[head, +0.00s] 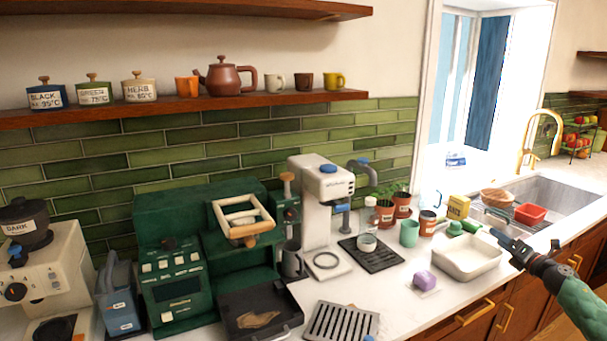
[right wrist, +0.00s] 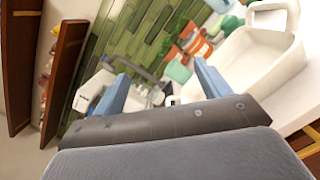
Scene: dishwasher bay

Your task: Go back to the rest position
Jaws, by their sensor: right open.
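My right gripper (head: 500,238) is at the right of the head view, above the counter beside the white basin (head: 468,262). In the right wrist view my right gripper (right wrist: 160,88) shows two blue fingers spread apart with nothing held between them. The white basin (right wrist: 265,70) lies just past the right finger there. My left gripper does not show in either view.
The counter holds a green coffee machine (head: 165,265), a white machine (head: 322,185), a dark drip mat (head: 372,254), a purple block (head: 425,279) and several cups and pots. A sink (head: 550,190) with a red tub (head: 530,213) is at the right. Shelves (head: 200,105) line the wall.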

